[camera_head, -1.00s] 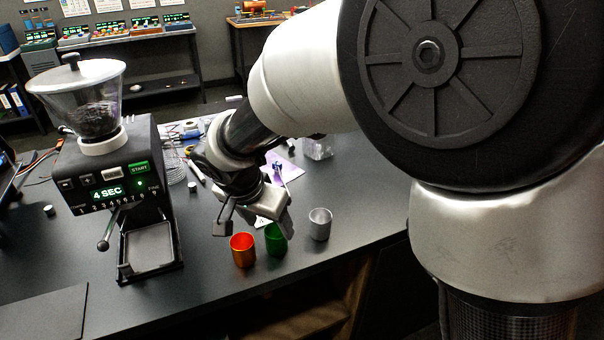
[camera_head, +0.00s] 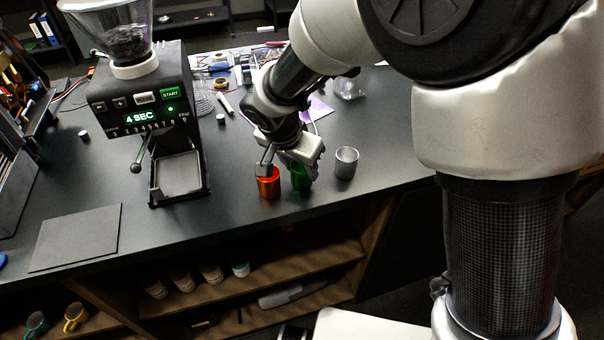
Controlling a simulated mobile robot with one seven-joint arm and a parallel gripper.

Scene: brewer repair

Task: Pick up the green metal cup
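The green metal cup (camera_head: 300,182) stands upright on the dark table, in the middle of a row of three cups. An orange metal cup (camera_head: 269,189) stands close on its left and a grey metal cup (camera_head: 346,163) on its right. My gripper (camera_head: 287,168) points down at the cups with its fingers apart. One finger overlaps the orange cup's rim and the other overlaps the upper part of the green cup. I cannot tell whether either finger touches a cup. The gripper hides part of the green cup's rim.
A coffee grinder (camera_head: 147,98) stands left of the cups, and a flat dark board (camera_head: 76,238) lies at the front left. Tools and papers lie behind my arm. Shelves (camera_head: 258,259) with cups and jars are below the table's front edge. The tabletop between grinder and cups is clear.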

